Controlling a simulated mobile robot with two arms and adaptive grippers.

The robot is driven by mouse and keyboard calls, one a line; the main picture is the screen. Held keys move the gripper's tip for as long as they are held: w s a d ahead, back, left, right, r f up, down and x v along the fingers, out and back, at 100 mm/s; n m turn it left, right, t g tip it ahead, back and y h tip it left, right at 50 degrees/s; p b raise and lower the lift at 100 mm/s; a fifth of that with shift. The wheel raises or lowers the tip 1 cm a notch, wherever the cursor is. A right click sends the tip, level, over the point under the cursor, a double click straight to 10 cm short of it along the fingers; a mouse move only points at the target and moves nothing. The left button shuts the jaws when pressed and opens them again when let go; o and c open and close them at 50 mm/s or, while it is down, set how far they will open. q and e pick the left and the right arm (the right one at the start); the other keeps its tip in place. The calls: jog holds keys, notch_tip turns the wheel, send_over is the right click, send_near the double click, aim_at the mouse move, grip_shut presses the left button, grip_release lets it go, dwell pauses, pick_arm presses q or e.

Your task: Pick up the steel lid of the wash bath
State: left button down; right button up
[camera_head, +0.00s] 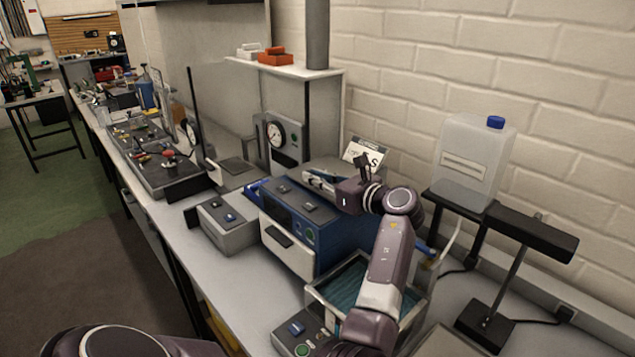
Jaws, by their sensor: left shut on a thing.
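The wash bath (318,297) appears to be the open steel basin with teal liquid at the lower middle. No lid lies over it. My right gripper is out of view.
A small grey box (227,232) stands left of the blue machine. A white jug (474,160) with a blue cap and a black lamp (520,232) are at the right. A pressure gauge unit (284,135) stands behind. A pale flat plate (447,341) lies at the lower right.

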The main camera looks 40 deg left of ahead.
pick_arm(q)
notch_tip(320, 180, up, 19)
jog(key=b, duration=0.3)
jog(key=shift+f, duration=0.1)
